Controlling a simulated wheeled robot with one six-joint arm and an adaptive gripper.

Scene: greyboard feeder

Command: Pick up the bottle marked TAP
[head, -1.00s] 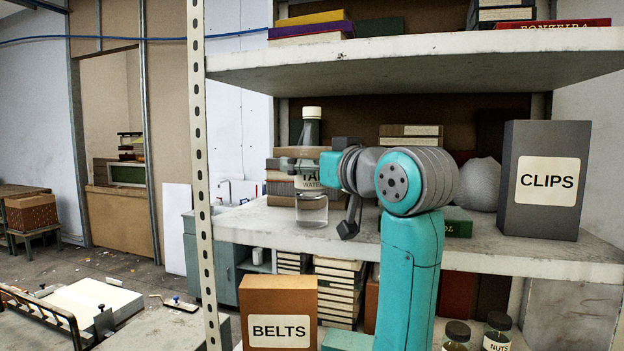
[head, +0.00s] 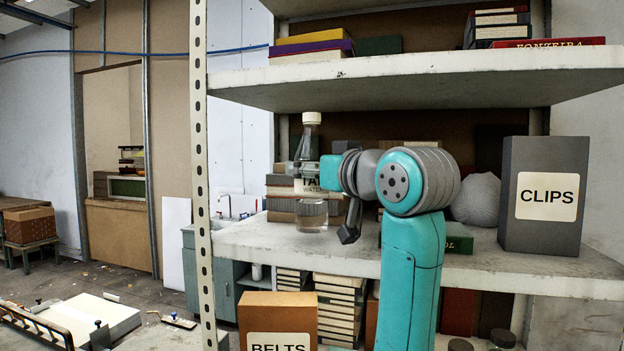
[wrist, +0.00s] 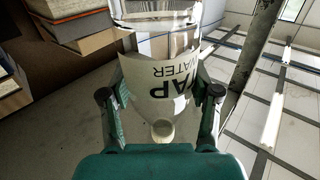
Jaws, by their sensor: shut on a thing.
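The bottle marked TAP WATER (head: 311,208) is clear, with a white cap and a white label. It stands upright at the left end of the middle shelf (head: 480,262) in the head view, with its base seeming slightly above the shelf top. My gripper (head: 306,168) is shut on the bottle around its upper body, near the label. In the wrist view the bottle (wrist: 172,75) lies between the two fingers of my gripper (wrist: 160,96). Its label reads upside down there, and its cap points toward my palm. In the head view, part of the label is covered by my gripper.
Stacked books (head: 284,190) stand behind the bottle. A grey CLIPS box (head: 543,225) and a pale lumpy object (head: 478,203) are to the right. The upper shelf (head: 420,80) hangs above my arm. A perforated post (head: 200,150) stands left; a BELTS box (head: 278,310) is below.

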